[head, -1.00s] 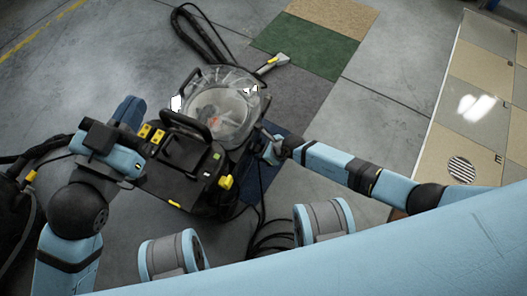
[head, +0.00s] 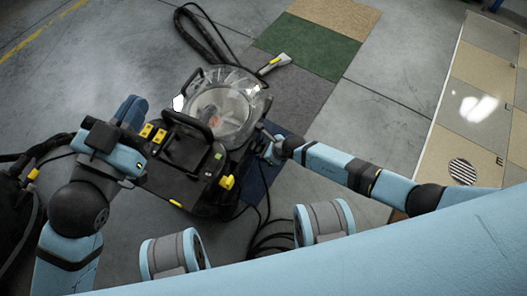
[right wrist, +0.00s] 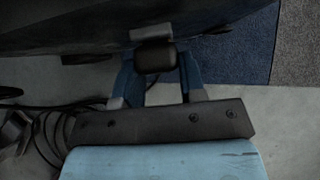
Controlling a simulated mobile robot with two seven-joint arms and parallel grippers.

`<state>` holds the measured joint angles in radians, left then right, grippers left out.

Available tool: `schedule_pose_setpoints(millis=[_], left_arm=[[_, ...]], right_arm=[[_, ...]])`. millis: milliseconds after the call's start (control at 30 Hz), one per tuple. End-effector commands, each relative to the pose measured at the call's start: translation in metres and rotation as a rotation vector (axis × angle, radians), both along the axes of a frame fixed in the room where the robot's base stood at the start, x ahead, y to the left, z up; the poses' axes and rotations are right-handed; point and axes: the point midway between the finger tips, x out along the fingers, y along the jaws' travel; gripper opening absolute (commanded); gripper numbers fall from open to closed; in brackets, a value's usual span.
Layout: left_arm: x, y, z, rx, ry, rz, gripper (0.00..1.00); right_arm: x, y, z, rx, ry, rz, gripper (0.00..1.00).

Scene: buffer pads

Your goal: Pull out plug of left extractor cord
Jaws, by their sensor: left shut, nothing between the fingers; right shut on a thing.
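The extractor (head: 185,150) is a dark machine with a clear round tank (head: 225,112), standing in the middle of the head view. My right gripper (head: 268,150) is at the extractor's right side. In the right wrist view my right gripper (right wrist: 157,82) is shut on a small black block-like plug (right wrist: 155,61) at the extractor's dark lower edge. The plug's far end is hidden. My left gripper (head: 130,110) is shut and empty at the extractor's left side, partly hidden by its own wrist.
Black cords (head: 270,235) lie coiled on the floor below the extractor. Another dark machine (head: 15,190) stands at the left edge. A black hose (head: 205,40) and a grey floor tool (head: 275,64) lie behind. Carpet squares (head: 308,45) cover the floor; a sample board (head: 470,110) is at right.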

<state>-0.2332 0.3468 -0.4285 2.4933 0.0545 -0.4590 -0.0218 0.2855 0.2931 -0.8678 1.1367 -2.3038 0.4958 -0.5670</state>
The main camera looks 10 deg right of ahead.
Motion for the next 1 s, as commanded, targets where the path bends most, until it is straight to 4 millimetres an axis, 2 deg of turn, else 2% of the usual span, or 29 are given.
schedule_pose_setpoints(millis=[367, 400, 500, 533, 967, 1000], left_arm=[[0.0001, -0.0012, 0.0024, -0.011, -0.001, 0.002, 0.00], [0.0001, -0.0012, 0.0025, -0.013, -0.001, 0.003, 0.00], [0.0001, -0.0013, 0.0026, -0.013, -0.001, 0.003, 0.00], [0.0000, -0.0013, 0.0026, -0.013, -0.001, 0.003, 0.00], [-0.0012, -0.0011, -0.0033, -0.017, 0.030, -0.009, 0.00], [-0.0029, -0.0021, -0.0015, -0.033, 0.065, -0.010, 0.00]], right_arm=[[0.0023, 0.0029, 0.0003, 0.001, -0.001, 0.000, 0.04], [0.0023, 0.0029, 0.0003, 0.001, -0.001, 0.000, 0.42], [0.0023, 0.0029, 0.0003, 0.001, -0.001, 0.000, 0.65], [0.0023, 0.0029, 0.0003, 0.001, -0.001, 0.000, 0.67], [0.0020, 0.0028, -0.0001, 0.000, 0.000, 0.000, 0.67], [-0.0005, -0.0014, 0.0093, -0.001, 0.000, -0.001, 0.67]])
